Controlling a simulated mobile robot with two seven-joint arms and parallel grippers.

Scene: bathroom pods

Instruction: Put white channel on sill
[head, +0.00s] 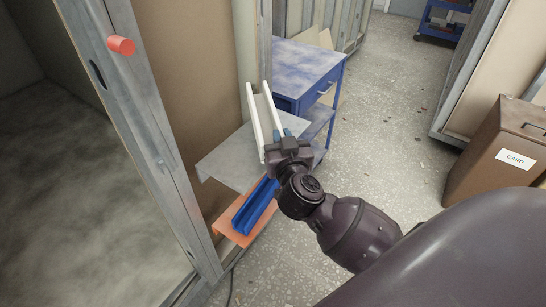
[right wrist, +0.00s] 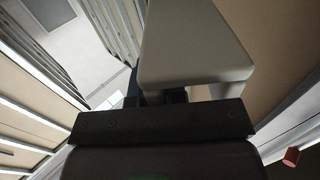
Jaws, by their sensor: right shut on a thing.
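The white channel (head: 261,113), a long U-shaped piece, is held upright and slightly tilted by my right gripper (head: 284,138). The gripper is shut on its lower end, in front of the grey shelf and the blue cart. In the right wrist view the channel (right wrist: 195,45) extends up from the jaws as a broad pale face. The pod opening at the left has a grey frame; its lower edge (head: 192,287) shows at the bottom left. I cannot tell which surface is the sill. My left gripper is out of view.
A grey shelf (head: 222,158) juts from the pod wall. Below it a blue channel (head: 256,207) lies on an orange shelf (head: 226,228). A blue cart (head: 300,68) stands behind. A brown CARD box (head: 490,160) is at the right. The speckled floor between is clear.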

